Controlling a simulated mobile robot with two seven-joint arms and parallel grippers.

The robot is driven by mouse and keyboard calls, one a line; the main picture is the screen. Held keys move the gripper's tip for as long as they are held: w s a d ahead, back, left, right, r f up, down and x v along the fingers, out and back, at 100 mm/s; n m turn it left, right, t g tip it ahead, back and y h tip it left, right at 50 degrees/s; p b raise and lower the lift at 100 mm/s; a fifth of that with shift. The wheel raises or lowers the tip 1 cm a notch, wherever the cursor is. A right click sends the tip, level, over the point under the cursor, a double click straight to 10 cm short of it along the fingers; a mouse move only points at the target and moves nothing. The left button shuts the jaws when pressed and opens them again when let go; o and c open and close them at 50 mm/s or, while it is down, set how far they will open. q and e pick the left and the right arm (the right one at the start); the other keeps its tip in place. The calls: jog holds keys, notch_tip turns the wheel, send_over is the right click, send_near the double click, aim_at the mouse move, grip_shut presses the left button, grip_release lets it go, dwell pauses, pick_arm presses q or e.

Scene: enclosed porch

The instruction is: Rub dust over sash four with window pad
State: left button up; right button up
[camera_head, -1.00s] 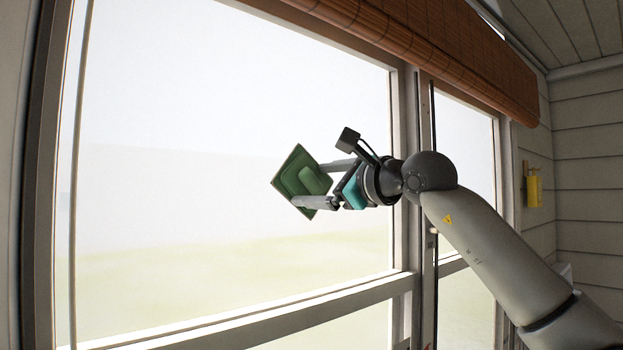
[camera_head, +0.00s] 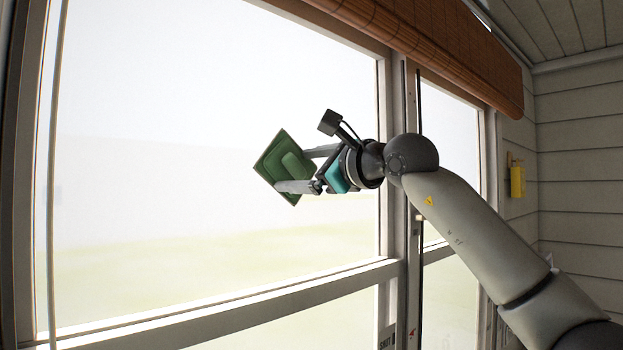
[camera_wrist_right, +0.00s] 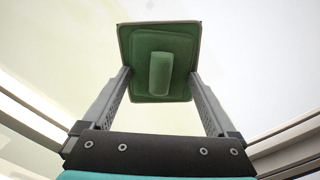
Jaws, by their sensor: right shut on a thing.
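The green window pad (camera_head: 275,165) is square with a raised handle on its back. My right gripper (camera_head: 293,170) is shut on the pad's handle, which also shows between the two fingers in the right wrist view (camera_wrist_right: 160,74). The pad is tilted, in front of the large glass pane (camera_head: 200,220) of the sash. I cannot tell whether the pad's far face touches the glass. The pane looks bright and pale, and no dust can be made out on it. My left gripper is not in view.
A rolled brown blind (camera_head: 440,45) hangs along the top of the window. A wooden mullion (camera_head: 394,230) and lower rail (camera_head: 240,310) border the pane. A yellow object (camera_head: 516,180) hangs on the right wall. The space left of the pad is clear.

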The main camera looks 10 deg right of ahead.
jog(key=shift+s+a+f+b, duration=0.1)
jog(key=shift+s+a+b, duration=0.25)
jog(key=shift+a+b, duration=0.15)
jog(key=shift+s+a+b, duration=0.35)
jog(key=shift+a, duration=0.25)
jog(key=shift+s+a+b, duration=0.5)
jog(key=shift+a, duration=0.25)
jog(key=shift+s+a+b, duration=0.45)
jog(key=shift+a, duration=0.25)
jog(key=shift+s+a+b, duration=0.5)
jog(key=shift+a, duration=0.25)
jog(key=shift+s+d, duration=0.15)
jog(key=b, duration=0.4)
send_near(251, 169)
jog(key=shift+w, duration=0.25)
jog(key=shift+b+v, duration=0.8)
jog(key=shift+v, duration=0.65)
